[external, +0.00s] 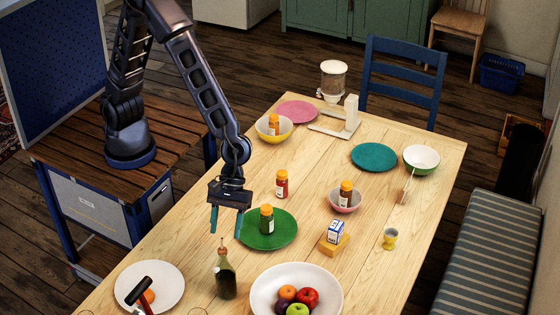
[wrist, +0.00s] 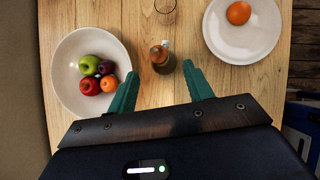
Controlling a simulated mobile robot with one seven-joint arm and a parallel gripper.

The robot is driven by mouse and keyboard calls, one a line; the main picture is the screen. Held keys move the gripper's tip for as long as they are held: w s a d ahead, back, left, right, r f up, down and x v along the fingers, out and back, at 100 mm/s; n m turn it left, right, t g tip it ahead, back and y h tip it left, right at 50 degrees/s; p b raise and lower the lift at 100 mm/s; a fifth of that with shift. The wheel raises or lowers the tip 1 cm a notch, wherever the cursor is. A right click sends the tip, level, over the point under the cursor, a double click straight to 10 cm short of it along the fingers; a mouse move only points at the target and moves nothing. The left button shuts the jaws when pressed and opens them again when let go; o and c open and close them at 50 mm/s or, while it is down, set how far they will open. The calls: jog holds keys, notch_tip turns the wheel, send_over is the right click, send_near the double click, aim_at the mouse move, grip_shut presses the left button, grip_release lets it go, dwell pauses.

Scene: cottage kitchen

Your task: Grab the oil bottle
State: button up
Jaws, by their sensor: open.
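The oil bottle (external: 226,277) is dark green with a brownish spout. It stands upright on the wooden table, between the white plate and the fruit bowl. My gripper (external: 226,228) is open and empty, pointing down, close to the bottle's top in the external view. In the wrist view the oil bottle (wrist: 162,62) is seen from above, just beyond the fingertips of my gripper (wrist: 160,76) and roughly in line with the gap between them. I see no contact between fingers and bottle.
The white fruit bowl (external: 262,291) stands right of the bottle, and the white plate (external: 170,276) with an orange fruit lies left. A hammer-like tool (external: 135,293) shows by the plate. A green plate (external: 285,231) with a spice jar (external: 266,222) lies behind. A clear glass (wrist: 165,8) is near the bottle.

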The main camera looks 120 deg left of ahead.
aim_at(223, 252)
jog(key=shift+x, duration=4)
jog(key=shift+w, duration=0.15)
grip_shut()
